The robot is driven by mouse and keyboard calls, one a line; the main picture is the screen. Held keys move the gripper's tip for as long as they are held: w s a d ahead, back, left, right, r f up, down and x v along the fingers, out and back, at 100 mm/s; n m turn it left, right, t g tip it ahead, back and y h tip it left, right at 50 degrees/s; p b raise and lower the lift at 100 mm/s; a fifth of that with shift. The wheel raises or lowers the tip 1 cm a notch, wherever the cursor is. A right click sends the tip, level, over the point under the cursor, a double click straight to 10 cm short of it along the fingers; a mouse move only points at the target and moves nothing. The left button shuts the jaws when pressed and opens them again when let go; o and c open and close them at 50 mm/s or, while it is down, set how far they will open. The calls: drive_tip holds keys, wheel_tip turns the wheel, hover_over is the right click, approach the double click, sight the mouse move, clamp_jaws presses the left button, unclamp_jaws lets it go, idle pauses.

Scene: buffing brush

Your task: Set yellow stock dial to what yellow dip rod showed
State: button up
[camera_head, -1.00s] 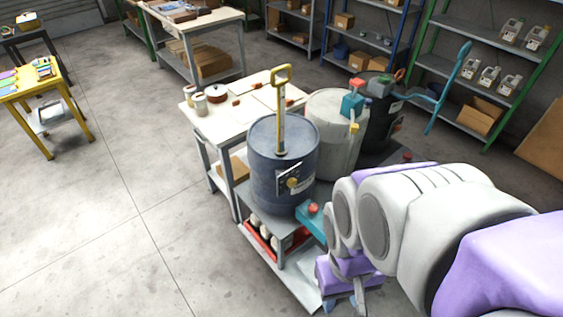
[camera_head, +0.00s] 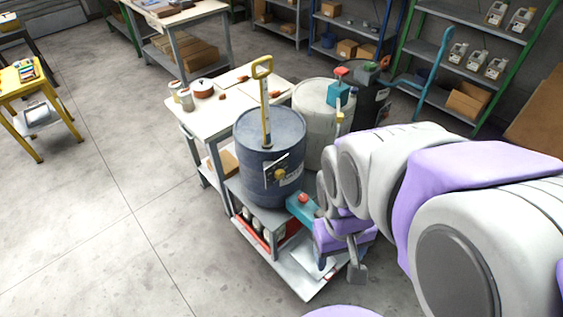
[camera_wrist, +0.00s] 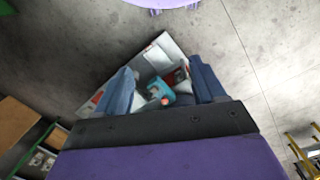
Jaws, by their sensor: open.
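The yellow dip rod (camera_head: 263,70) has a loop handle and stands upright in the top of the blue drum (camera_head: 252,150). Its lower part is hidden in the drum, and no reading on it is legible. A yellow dial (camera_head: 280,174) sits on the drum's front over a dark and white plate; its setting is too small to read. My gripper (camera_head: 340,266) is open and empty, low in front of the drum and to the right of the dial, apart from it. In the wrist view my gripper (camera_wrist: 160,80) points down towards the cart's lower part.
A teal part with a red knob (camera_head: 303,199) juts out below the drum, close to my gripper. A pale drum (camera_head: 312,110) and a dark drum (camera_head: 375,100) stand behind. The lower shelf (camera_head: 300,272) holds a red crate.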

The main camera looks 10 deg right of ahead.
drive_tip(key=w+d+f+n+t+p, duration=0.15)
drive_tip(key=w+d+f, duration=0.35)
drive_tip(key=w, duration=0.6)
drive_tip(key=w+d+f+n+t+h, duration=0.1)
drive_tip(key=w+d+f+n+t, duration=0.25)
drive_tip(key=w, duration=0.65)
drive_tip(key=w+d+f+t, duration=0.2)
drive_tip(key=w+d+f, duration=0.4)
drive_tip(key=w, duration=0.5)
drive_tip(key=n+t+y+p, duration=0.2)
drive_tip(key=n+t+y, duration=0.1)
drive_tip(key=t+y, duration=0.7)
approach(282, 176)
drive_tip(key=shift+g+y, duration=0.3)
drive_tip(key=x, duration=0.5)
drive_tip(key=b+x, duration=0.1)
drive_tip(key=x, duration=0.2)
drive_tip(key=shift+w+r, duration=0.25)
drive_tip(key=shift+w, duration=0.05)
